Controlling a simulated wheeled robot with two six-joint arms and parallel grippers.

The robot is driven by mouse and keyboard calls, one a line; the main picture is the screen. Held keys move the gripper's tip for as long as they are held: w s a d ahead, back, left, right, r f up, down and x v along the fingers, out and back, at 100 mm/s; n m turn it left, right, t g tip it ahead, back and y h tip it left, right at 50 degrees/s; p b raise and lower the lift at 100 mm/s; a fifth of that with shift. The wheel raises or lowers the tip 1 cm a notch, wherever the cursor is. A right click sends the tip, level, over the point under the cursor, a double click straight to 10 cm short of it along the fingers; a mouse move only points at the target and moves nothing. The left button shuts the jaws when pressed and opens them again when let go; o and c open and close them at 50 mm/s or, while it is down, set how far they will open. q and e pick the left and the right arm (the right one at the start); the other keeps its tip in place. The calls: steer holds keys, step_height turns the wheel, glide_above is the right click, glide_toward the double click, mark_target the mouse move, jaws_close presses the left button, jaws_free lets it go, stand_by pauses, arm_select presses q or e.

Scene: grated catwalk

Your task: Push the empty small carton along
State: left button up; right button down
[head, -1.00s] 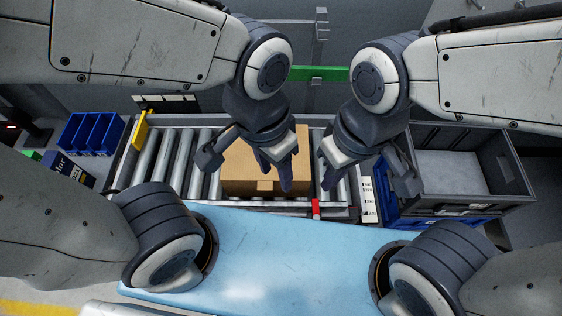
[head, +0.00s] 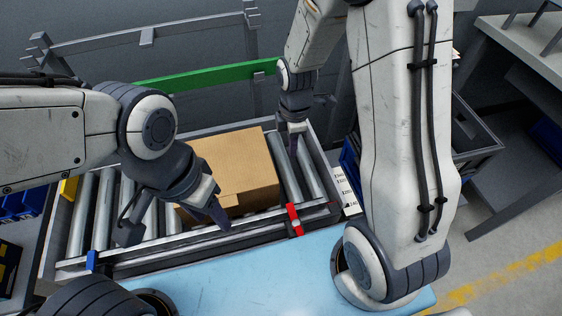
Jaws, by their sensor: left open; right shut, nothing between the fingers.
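The small brown carton (head: 240,165) sits on the roller conveyor (head: 78,222), towards its right part. Its top looks closed, so I cannot see inside. My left gripper (head: 176,230) is open at the carton's near left corner, one finger in front of its near face and the other out to the left over the rollers. Whether it touches the carton I cannot tell. My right gripper (head: 294,136) is shut and empty, just beyond the carton's right side over the far part of the rollers. A gap of rollers shows between it and the carton.
A red marker (head: 294,220) and a blue marker (head: 92,261) sit on the conveyor's near rail. A green bar (head: 205,76) runs behind. A grey crate (head: 472,135) stands to the right, partly hidden by my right arm. Bare rollers lie on both sides of the carton.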

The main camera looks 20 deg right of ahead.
step_height(320, 180, down, 10)
steer(key=shift+a+r+b, duration=0.1)
steer(key=shift+a+b, duration=0.05)
steer(key=shift+b, duration=0.7)
steer(key=a, duration=0.2)
steer(key=shift+w+a+r, duration=0.1)
steer(key=shift+a+r, duration=0.2)
arm_select(q)
steer(key=shift+f, duration=0.75)
arm_select(e)
steer(key=shift+a, duration=0.6)
